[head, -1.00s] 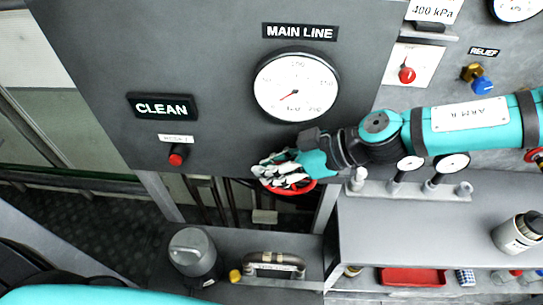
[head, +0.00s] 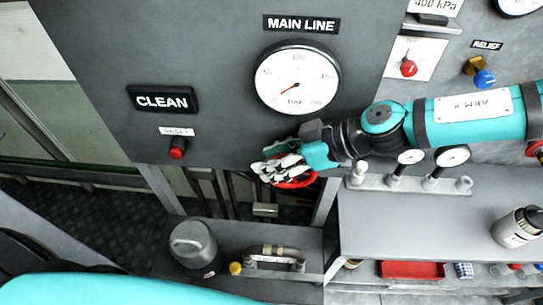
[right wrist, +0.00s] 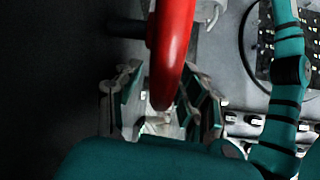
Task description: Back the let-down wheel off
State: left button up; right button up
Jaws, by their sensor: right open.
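The red let-down wheel (head: 298,183) sits under the panel's lower edge, below the MAIN LINE gauge (head: 297,78). My right gripper (head: 278,170) is at the wheel and covers much of it in the head view. In the right wrist view the wheel's red rim (right wrist: 172,55) comes down between the open fingers of the right gripper (right wrist: 165,112). I cannot tell whether the fingers touch the rim. The gauge needle points to the lower left. My left gripper is not in view.
A red RESET button (head: 178,148) is on the panel under the CLEAN sign (head: 162,100). Small gauges on stems (head: 453,156) stand just below my right arm. A grey canister (head: 193,247) and a handle (head: 275,256) are below. A red tray (head: 411,270) is at lower right.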

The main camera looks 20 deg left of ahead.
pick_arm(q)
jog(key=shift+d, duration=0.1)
pick_arm(e)
jog(key=v, duration=1.1)
jog(key=shift+d+r, duration=0.25)
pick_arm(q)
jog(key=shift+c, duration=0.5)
